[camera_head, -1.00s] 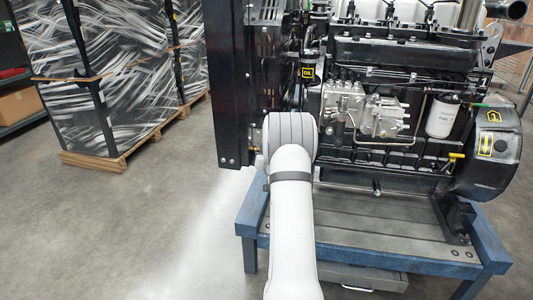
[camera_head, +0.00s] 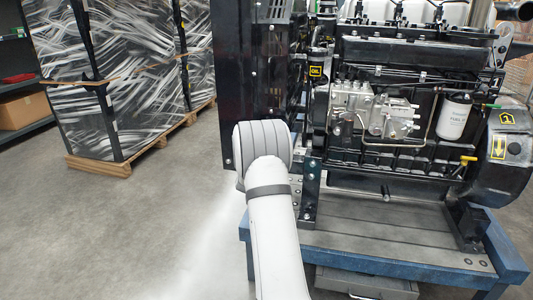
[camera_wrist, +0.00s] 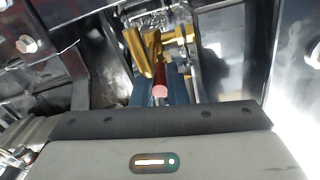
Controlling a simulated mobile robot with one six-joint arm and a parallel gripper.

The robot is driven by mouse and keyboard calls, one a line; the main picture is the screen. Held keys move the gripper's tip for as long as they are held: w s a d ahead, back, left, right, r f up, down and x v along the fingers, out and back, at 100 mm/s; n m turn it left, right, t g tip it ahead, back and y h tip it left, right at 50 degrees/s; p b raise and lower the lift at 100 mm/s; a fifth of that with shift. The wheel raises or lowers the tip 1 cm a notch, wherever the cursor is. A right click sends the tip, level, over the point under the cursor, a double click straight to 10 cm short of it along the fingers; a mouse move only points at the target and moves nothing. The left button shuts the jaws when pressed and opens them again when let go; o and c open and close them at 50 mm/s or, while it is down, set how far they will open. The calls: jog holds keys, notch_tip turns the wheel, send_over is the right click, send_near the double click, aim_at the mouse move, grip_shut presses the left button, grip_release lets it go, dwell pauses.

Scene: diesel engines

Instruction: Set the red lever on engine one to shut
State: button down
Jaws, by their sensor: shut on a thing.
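The black diesel engine (camera_head: 400,160) carries a yellow badge with a 1 (camera_head: 510,118) on its right housing. In the wrist view, a narrow red lever (camera_wrist: 161,73) with a pale pink end stands beside brass-coloured valve parts (camera_wrist: 150,50). My gripper (camera_wrist: 160,92) has its two dark blue fingers on either side of the red lever, shut on it. In the head view my own white arm hides the gripper and the lever.
The engine sits on a blue-framed stand (camera_head: 400,262). A black radiator panel (camera_head: 232,90) rises at its left, close to my arm. Wrapped pallet loads (camera_head: 110,80) stand at the back left. The grey floor (camera_head: 150,230) between is clear.

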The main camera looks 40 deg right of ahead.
jog(key=shift+w+r, duration=0.1)
jog(key=c, duration=1.5)
grip_release()
jog(key=shift+o, duration=0.2)
jog(key=shift+d, duration=0.1)
